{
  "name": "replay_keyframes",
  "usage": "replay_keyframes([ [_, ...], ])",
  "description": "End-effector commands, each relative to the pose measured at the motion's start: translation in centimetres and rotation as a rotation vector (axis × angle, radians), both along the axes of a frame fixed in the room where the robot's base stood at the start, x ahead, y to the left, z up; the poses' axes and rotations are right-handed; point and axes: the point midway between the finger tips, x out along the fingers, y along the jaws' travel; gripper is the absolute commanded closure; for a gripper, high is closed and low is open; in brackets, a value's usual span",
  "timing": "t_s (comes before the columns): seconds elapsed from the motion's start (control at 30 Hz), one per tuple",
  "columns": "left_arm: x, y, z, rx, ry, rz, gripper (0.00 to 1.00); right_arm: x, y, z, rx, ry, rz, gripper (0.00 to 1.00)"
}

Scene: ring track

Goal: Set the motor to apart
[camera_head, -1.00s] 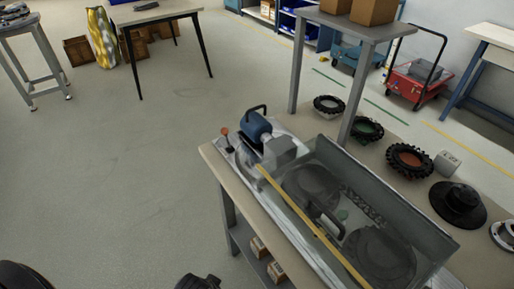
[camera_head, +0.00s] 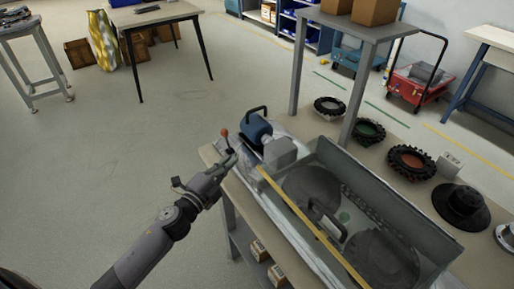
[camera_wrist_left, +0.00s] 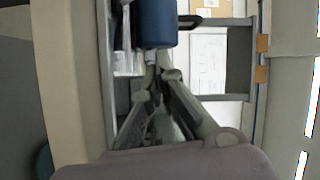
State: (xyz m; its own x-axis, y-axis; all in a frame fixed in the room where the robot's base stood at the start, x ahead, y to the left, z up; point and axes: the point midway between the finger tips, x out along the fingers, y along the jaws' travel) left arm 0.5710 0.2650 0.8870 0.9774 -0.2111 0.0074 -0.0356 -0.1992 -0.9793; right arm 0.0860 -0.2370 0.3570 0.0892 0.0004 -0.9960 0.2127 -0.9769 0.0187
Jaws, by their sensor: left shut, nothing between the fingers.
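A lever with an orange-red knob (camera_head: 224,133) stands left of the motor. My left gripper (camera_head: 230,157) is shut and empty, just below the lever in the picture; whether it touches the lever cannot be told. In the left wrist view its fingertips (camera_wrist_left: 160,72) point at the motor's end. The knob cannot be made out there. My right gripper is not in view.
The grey trough (camera_head: 335,205) with dark discs and a yellow rail (camera_head: 300,215) fills the bench right of the motor. Several knobbly rings (camera_head: 411,160) lie behind it. A grey raised shelf (camera_head: 349,27) stands at the back.

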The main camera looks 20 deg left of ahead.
Motion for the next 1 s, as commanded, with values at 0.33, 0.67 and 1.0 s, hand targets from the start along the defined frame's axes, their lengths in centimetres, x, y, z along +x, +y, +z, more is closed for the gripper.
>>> replay_keyframes([
  [0.33,0.8,-1.4,-0.6,0.196,-0.055,-0.202,1.0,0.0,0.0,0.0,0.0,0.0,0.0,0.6],
  [0.67,0.9,-1.4,-0.6,0.197,-0.056,-0.204,1.0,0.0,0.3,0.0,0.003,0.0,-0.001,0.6],
  [1.0,5.0,-3.2,-0.4,0.193,-0.059,-0.202,1.0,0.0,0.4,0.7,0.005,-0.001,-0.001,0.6],
])
